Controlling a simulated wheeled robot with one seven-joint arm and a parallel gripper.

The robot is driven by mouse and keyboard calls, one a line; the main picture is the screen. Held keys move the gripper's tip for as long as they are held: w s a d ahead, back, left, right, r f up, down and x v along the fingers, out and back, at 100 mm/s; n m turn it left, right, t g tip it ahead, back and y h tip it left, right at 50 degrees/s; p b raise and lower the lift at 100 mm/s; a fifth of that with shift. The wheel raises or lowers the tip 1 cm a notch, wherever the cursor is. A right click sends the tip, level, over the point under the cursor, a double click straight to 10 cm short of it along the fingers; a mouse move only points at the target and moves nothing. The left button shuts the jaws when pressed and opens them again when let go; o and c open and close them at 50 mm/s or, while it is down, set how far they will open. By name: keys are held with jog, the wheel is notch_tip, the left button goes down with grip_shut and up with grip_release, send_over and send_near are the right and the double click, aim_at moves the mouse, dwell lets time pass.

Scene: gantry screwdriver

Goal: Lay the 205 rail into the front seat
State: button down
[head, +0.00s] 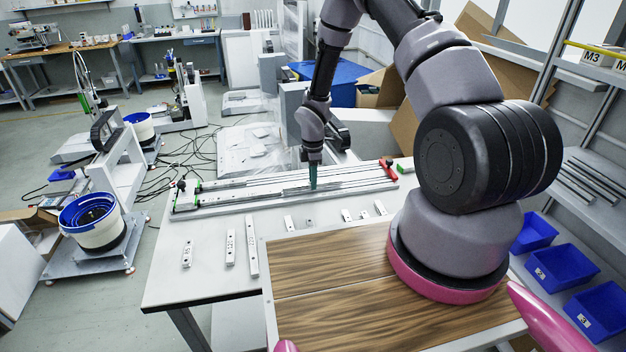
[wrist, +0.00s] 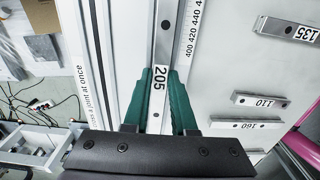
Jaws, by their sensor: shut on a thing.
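My gripper (head: 313,178) points straight down over the long fixture (head: 215,207) on the white table. In the wrist view its green fingers (wrist: 166,105) are shut on the 205 rail (wrist: 167,40), a narrow metal bar with its number label between the fingertips. The rail lies lengthwise along the fixture, beside the front ruler strip (wrist: 191,30). I cannot tell whether the rail touches the bottom of the front seat or is slightly above it. Part of the rail is hidden by the gripper.
Several loose labelled rails lie on the table in front, including the 135 (wrist: 287,29), 110 (wrist: 260,100) and 160 (wrist: 245,124). A red clamp (head: 388,169) is at the fixture's right end. A wooden board (head: 330,280) is nearer. Blue bins (head: 565,268) stand at right.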

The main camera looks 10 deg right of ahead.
jog(key=shift+f, duration=0.5)
dwell(0.4)
jog(key=c, duration=0.6)
grip_release()
jog(key=shift+c, duration=0.2)
notch_tip(320, 180, up, 11)
jog(key=shift+f, duration=0.1)
notch_tip(320, 180, up, 7)
dwell(0.4)
